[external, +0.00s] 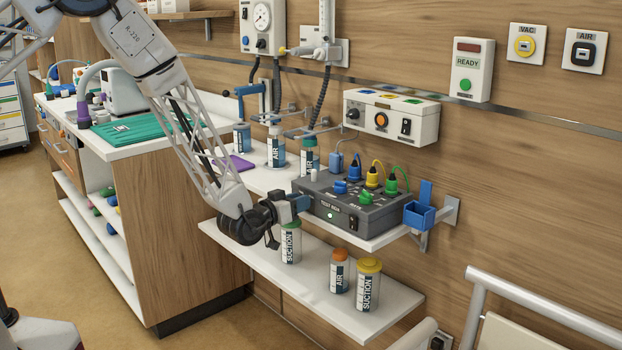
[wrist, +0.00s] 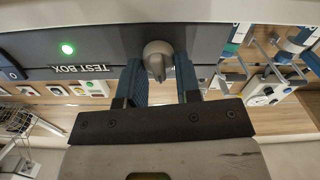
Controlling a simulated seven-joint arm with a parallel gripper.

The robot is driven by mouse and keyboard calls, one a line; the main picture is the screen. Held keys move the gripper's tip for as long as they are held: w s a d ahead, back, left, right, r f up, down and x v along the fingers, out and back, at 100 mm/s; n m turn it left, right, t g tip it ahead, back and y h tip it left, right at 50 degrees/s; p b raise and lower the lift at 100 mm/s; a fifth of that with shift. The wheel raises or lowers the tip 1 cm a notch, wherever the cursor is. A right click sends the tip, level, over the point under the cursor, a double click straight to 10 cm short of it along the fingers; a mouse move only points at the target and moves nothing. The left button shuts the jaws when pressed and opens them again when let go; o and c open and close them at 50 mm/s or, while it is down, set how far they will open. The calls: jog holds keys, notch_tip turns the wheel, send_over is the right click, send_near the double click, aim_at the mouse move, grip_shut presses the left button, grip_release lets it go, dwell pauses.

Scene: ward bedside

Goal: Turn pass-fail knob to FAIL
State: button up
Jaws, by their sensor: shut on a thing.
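The grey test box (external: 385,221) stands on the upper wall shelf; its front face (wrist: 105,45) appears upside down in the wrist view. A light grey knob (wrist: 157,55) is on that face, with a ridge towards the bottom of the wrist picture. The blue fingers of my gripper (wrist: 159,73) are shut on the knob from both sides. In the external view my gripper (external: 298,203) is at the left end of the box front and hides the knob. No PASS or FAIL marking is readable.
A green lamp (external: 330,215) is lit and a black rocker switch (external: 353,223) is on the box front. Colored plugs (external: 372,178) stand on top. A blue holder (external: 419,213) is at right. Suction canisters (external: 367,290) and an air canister (external: 339,272) stand on the lower shelf.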

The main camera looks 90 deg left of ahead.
jog(key=n, duration=0.7)
jog(key=shift+s+a, duration=0.15)
jog(key=shift+f, duration=0.1)
dwell(0.4)
jog(key=o, duration=0.8)
jog(key=shift+o, duration=0.2)
jog(key=shift+s, duration=0.1)
jog(key=v, duration=0.7)
jog(key=shift+s+d, duration=0.25)
jog(key=shift+d, duration=0.05)
